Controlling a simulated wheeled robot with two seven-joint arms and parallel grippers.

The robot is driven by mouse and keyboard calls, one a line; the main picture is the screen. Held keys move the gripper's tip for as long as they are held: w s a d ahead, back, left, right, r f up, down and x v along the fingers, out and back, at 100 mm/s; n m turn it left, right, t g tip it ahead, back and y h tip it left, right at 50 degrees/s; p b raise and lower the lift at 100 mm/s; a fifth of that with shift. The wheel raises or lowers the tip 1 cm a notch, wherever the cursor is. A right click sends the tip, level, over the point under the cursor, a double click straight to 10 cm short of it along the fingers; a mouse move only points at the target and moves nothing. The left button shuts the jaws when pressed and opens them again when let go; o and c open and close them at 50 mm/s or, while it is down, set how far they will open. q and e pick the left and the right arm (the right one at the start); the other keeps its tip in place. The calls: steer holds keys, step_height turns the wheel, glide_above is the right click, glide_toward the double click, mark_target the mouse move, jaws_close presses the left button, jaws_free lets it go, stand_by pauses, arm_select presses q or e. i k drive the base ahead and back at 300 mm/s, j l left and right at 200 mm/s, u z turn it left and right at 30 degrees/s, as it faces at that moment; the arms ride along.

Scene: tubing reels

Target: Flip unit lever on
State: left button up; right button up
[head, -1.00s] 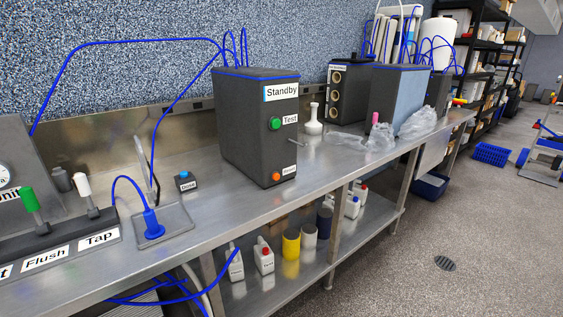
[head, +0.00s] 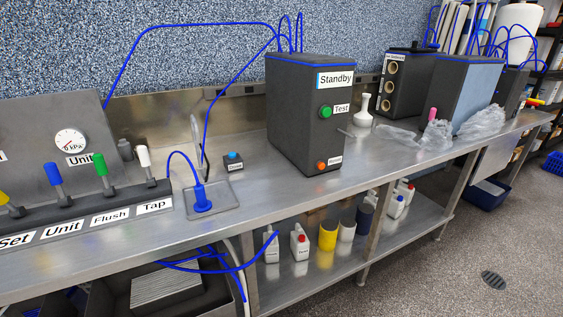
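The unit lever has a blue handle (head: 53,174) and stands on the dark lever strip at the left, behind the label "Unit" (head: 63,230). Its handle leans slightly to the left at the top. The gauge (head: 70,141) on the grey panel above it is marked kPa, with a partly hidden "Unit" label beside it. A yellow lever (head: 8,205) is at its left, a green lever (head: 101,168) and a white lever (head: 145,161) at its right. Neither of my grippers is in view.
A dark box (head: 306,120) reading "Standby" stands mid-bench, with a green test button. Open floor (head: 440,285) is at the lower right.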

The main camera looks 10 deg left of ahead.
mark_target(51, 169)
steer(key=u, duration=1.9)
steer(key=i+u, duration=0.15)
steer(key=u, duration=0.25)
steer(key=i+l+u, duration=0.15)
steer(key=u, duration=0.25)
steer(key=i+l+u, duration=0.1)
steer(key=u, duration=0.3)
steer(key=l, duration=0.1)
